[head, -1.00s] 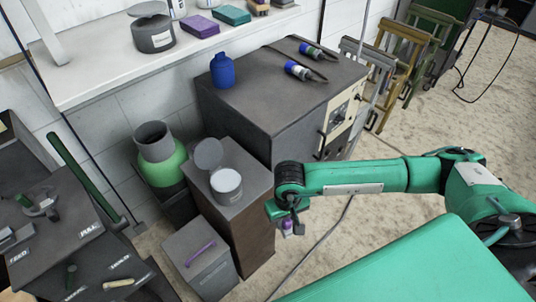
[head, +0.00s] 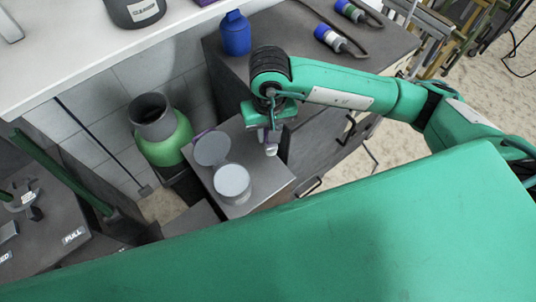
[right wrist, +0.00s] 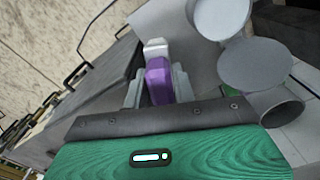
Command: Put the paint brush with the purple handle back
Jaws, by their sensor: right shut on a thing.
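My right gripper (head: 268,122) hangs over the right part of the grey stand, beside the pale grey tin (head: 231,182). It is shut on the purple-handled brush (right wrist: 158,82). The brush's purple part lies between the fingers in the right wrist view, with a pale silver end (right wrist: 155,47) beyond them. In the head view its pale end shows below the fingers, to the right of the tin and apart from it. The tin's round lid (head: 212,149) stands tilted open behind it; it also shows in the right wrist view (right wrist: 255,64). My left gripper is out of view.
A green vessel with a grey neck (head: 152,117) stands left of the stand. A dark cabinet (head: 300,42) with a blue bottle (head: 235,34) and blue-banded tools (head: 330,38) is behind my right arm. A white shelf (head: 70,62) runs along the back left.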

